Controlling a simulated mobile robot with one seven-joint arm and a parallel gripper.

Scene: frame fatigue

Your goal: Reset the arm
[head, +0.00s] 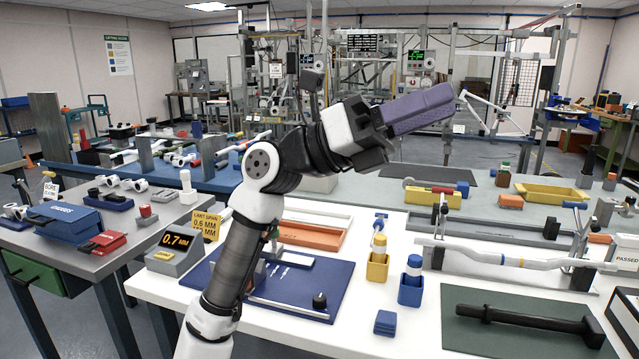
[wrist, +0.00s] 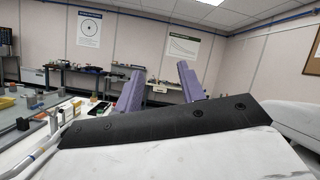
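My arm rises from the bottom of the head view and bends to the right at its elbow. My gripper (head: 446,100) is held up in the air, well above the white table. Its purple fingers point right and slightly up. In the wrist view the two purple fingers of my gripper (wrist: 160,78) stand apart, with only the far wall and benches showing between them. The gripper is open and holds nothing.
A grey display box (head: 177,255) stands left. The air around the gripper looks clear.

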